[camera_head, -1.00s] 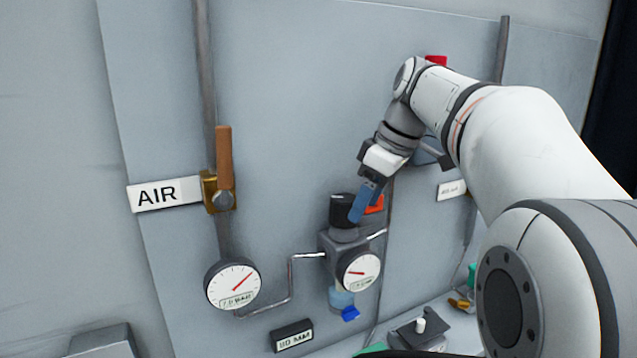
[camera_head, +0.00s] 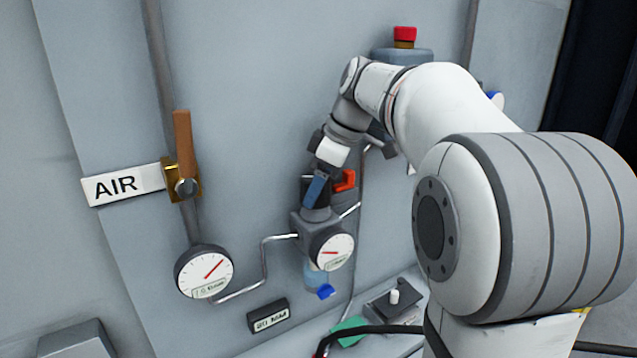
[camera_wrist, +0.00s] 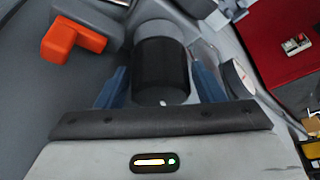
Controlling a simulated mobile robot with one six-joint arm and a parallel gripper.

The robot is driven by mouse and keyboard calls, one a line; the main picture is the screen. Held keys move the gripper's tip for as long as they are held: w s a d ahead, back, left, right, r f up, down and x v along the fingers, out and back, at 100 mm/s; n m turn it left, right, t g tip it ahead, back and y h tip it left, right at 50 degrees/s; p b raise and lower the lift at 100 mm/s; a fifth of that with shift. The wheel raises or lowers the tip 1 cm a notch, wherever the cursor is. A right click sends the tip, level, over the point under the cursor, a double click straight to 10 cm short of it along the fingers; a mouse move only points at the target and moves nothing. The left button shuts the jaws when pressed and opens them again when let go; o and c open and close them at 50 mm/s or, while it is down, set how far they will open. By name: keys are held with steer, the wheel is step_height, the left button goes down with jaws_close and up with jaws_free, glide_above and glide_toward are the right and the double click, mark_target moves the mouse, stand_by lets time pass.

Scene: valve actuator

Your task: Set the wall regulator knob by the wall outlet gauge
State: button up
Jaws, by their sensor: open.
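The black regulator knob (camera_wrist: 163,68) sits between the two blue fingers of my gripper (camera_wrist: 160,88) in the wrist view. Small gaps show between the knob and the fingers, so the gripper is open around it. In the head view my gripper (camera_head: 317,188) hides most of the knob. The grey regulator body (camera_head: 308,228) is on the wall below it. The round outlet gauge (camera_head: 332,250) on its front has a red needle pointing left; its scale is too small to read. The gauge's edge also shows in the wrist view (camera_wrist: 238,78).
A second gauge (camera_head: 204,272) hangs left on the air pipe, below a brass valve with an orange-brown lever (camera_head: 183,140) and an AIR sign (camera_head: 124,184). An orange-red handle (camera_head: 345,180) is close beside my gripper. A thin pipe (camera_head: 262,262) joins gauge and regulator.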

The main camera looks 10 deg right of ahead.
steer(key=shift+c, duration=0.2)
steer(key=c, duration=0.7)
steer(key=shift+o, duration=0.2)
steer(key=shift+f+m+b, duration=0.1)
steer(key=shift+m+b, duration=0.2)
steer(key=shift+m, duration=0.1)
steer(key=m+t+b, duration=0.1)
steer(key=m, duration=0.2)
steer(key=shift+s+a+h+b, duration=0.1)
steer(key=shift+h+b, duration=0.2)
steer(key=shift+h, duration=0.1)
steer(key=m+t+h+b, duration=0.1)
steer(key=m, duration=0.3)
steer(key=shift+a+m, duration=0.1)
steer(key=shift+m, duration=0.2)
steer(key=m+h, duration=0.2)
steer(key=m, duration=0.2)
steer(key=shift+a, duration=0.1)
steer(key=m+h, duration=0.1)
steer(key=m, duration=0.3)
steer(key=shift+m+h, duration=0.3)
steer(key=shift+h, duration=0.1)
steer(key=shift+m, duration=0.3)
